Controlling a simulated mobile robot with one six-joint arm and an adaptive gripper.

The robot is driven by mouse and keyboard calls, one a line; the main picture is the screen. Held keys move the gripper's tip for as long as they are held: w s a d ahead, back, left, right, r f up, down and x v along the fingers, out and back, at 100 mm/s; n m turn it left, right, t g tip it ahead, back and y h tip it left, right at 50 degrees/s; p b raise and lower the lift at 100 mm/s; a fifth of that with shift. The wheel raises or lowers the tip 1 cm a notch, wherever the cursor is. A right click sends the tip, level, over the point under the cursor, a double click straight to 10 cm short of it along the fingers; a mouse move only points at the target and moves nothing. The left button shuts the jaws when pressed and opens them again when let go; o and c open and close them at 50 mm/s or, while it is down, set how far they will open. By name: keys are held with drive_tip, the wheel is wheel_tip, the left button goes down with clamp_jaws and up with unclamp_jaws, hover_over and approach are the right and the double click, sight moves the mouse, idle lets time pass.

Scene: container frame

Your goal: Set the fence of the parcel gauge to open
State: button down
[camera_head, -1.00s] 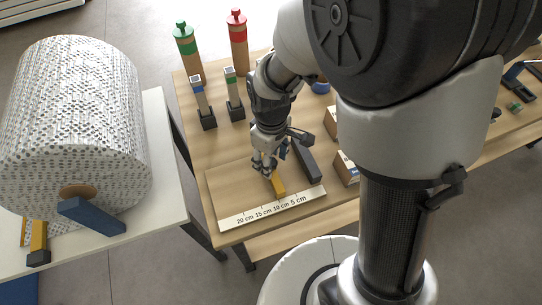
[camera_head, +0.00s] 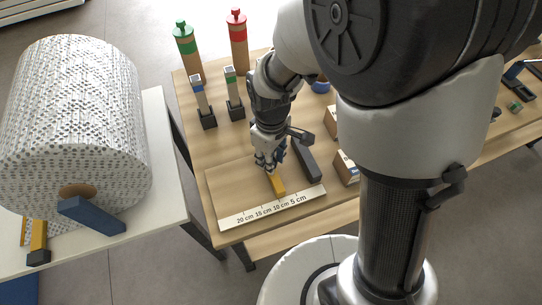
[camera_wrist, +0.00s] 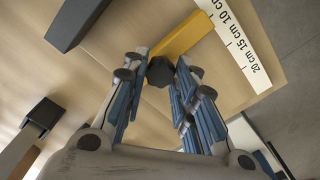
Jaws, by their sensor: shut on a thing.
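The parcel gauge is a wooden board (camera_head: 235,190) with a white centimetre scale (camera_head: 262,212) along its front edge. Its yellow fence (camera_head: 278,184) lies across the board, its front end near the 10 cm mark. The fence also shows in the wrist view (camera_wrist: 187,38), with a dark knob (camera_wrist: 159,72) at its near end. A dark fixed block (camera_head: 307,161) stands to the right of the fence, with bare board between. My gripper (camera_head: 268,167) is over the fence's rear end. In the wrist view my gripper's fingertips (camera_wrist: 161,62) are on either side of the knob, shut on it.
Two small posts (camera_head: 235,107) on dark bases stand behind the gauge, with green-topped and red-topped cylinders (camera_head: 238,45) beyond. Cardboard boxes (camera_head: 345,167) stand to the right. A large patterned roll (camera_head: 75,120) is on the white table at left. Board left of the fence is clear.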

drive_tip(key=s+a, duration=0.1)
drive_tip(key=a, duration=0.3)
drive_tip(key=s+a+p, duration=0.1)
drive_tip(key=a, duration=0.4)
drive_tip(key=s+a, duration=0.2)
drive_tip(key=a, duration=0.3)
drive_tip(key=shift+p, duration=0.4)
drive_tip(key=c, duration=1.3)
unclamp_jaws()
drive_tip(key=shift+a, duration=0.1)
wheel_tip(320, 180, up, 12)
drive_tip(key=shift+r, duration=0.1)
